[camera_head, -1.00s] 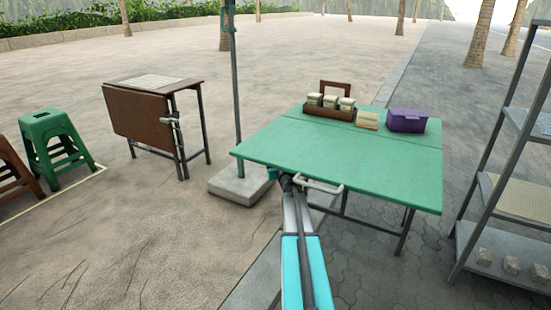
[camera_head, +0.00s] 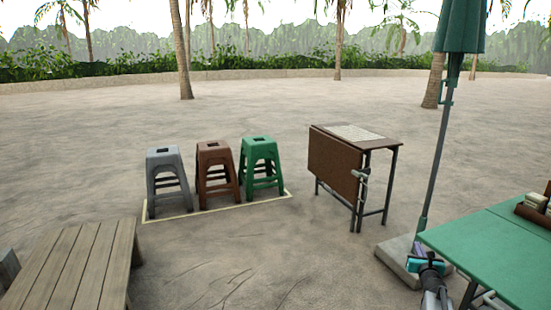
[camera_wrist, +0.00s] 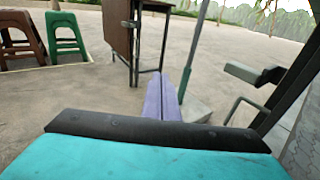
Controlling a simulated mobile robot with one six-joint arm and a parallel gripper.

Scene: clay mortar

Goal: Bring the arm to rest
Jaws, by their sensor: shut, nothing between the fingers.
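My gripper (camera_head: 418,250) shows small at the lower right in the head view, on my folded-looking teal and grey arm, beside the left edge of the green table (camera_head: 492,240). In the wrist view, my gripper (camera_wrist: 184,78) shows as two pale purple fingers lying together, with nothing between them. My teal and black wrist parts fill the bottom of that view.
A grey umbrella base (camera_head: 400,262) with its pole stands close behind my gripper. A brown folding table (camera_head: 335,163) stands left of it. Grey (camera_head: 165,180), brown (camera_head: 214,172) and green (camera_head: 259,165) stools stand further left. A wooden bench (camera_head: 75,265) is at lower left. Open ground lies between.

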